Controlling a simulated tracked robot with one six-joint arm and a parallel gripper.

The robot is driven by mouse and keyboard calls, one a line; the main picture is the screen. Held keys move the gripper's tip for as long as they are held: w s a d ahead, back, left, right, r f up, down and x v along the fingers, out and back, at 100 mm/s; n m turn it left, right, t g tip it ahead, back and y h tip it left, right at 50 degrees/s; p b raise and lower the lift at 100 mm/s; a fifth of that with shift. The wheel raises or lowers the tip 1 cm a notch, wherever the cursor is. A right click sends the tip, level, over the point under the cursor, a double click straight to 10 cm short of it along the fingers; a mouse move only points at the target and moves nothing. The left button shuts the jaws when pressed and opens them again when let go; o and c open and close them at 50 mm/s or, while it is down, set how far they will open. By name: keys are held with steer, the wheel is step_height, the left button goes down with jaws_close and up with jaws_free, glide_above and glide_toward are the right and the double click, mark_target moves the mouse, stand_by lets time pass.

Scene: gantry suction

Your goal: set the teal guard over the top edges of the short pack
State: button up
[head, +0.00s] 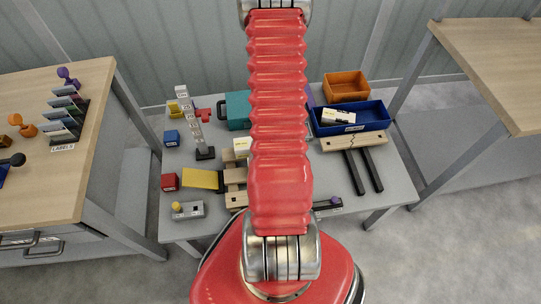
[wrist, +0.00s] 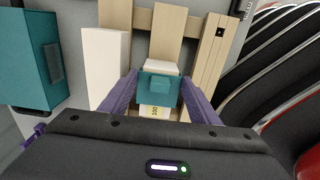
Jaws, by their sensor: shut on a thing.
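The teal guard (wrist: 154,88) is between the purple fingertips of my gripper (wrist: 160,82) in the wrist view, and my gripper is shut on it. A white pack (wrist: 156,112) with a yellow label shows just below the guard, and a pale surface shows beyond its other side. The guard overlaps this pack in the picture; I cannot tell whether it rests on it or hangs just above. A larger white block (wrist: 105,68) stands to the left. In the head view my arm hides the gripper and the guard.
Wooden pallet slats (wrist: 166,22) lie around the pack. A teal case (wrist: 28,62) stands at left. In the head view, the grey table (head: 225,215) also holds a blue bin (head: 368,124), an orange bin (head: 346,84) and a yellow plate (head: 201,179).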

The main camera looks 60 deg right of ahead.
steer(key=shift+f, duration=0.1)
steer(key=o, duration=1.1)
step_height(320, 180, up, 14)
steer(key=shift+f, duration=0.15)
stand_by(0.4)
stand_by(1.0)
